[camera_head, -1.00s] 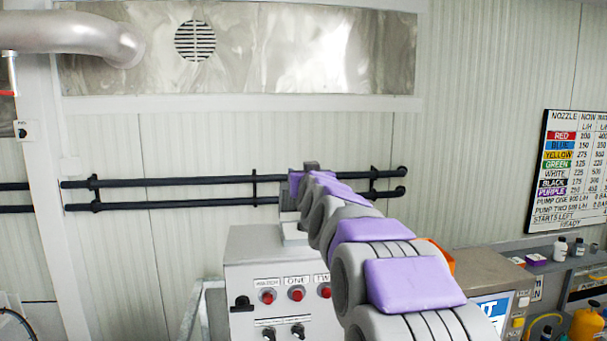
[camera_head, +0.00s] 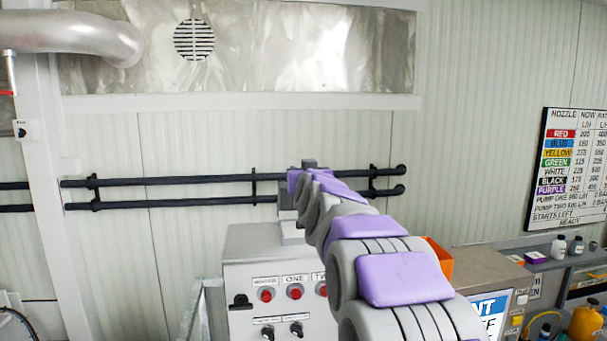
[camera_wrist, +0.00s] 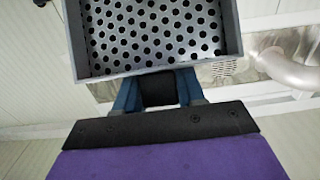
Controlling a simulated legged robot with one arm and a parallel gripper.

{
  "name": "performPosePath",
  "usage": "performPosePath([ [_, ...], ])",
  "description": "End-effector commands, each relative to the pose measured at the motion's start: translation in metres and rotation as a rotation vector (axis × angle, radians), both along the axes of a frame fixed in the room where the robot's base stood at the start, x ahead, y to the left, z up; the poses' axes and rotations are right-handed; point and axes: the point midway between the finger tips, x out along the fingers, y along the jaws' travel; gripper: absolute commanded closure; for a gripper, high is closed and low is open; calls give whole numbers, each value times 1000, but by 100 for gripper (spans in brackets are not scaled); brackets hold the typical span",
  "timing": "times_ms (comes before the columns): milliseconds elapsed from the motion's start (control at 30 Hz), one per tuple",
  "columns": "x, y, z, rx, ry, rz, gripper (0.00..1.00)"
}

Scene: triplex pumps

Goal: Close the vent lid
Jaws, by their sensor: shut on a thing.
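A perforated grey metal piece with a raised rim (camera_wrist: 154,70) fills the upper middle of the wrist view. It looks like the vent lid, though the vent opening itself is not clear in either view. My gripper (camera_wrist: 158,90) has its two blue fingers on either side of a black block (camera_wrist: 157,89) at the rim's near edge. The gripper is shut on this block, which seems to be the lid's handle. In the head view my arm reaches forward toward the wall, and its own links hide the gripper and the lid.
Two dark horizontal pipes (camera_head: 190,180) run along the wall. A grey control box (camera_head: 245,282) with red buttons stands below, left of my arm. A round vent grille (camera_head: 194,40) and a large silver duct (camera_head: 75,35) are high up. An orange bin (camera_head: 438,262) is right of the arm.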

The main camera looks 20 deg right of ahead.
Motion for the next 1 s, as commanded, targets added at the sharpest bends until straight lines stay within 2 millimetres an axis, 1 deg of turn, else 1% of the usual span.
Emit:
performPosePath([
  [33,0,-1,-1,0,1,-1,95],
  [100,0,0,-1,1,2,-1,100],
  [567,-2,1,-6,-4,-19,0,100],
  [767,-9,4,-14,-21,-72,3,100],
  [1000,-20,7,-25,-50,-182,3,100],
])
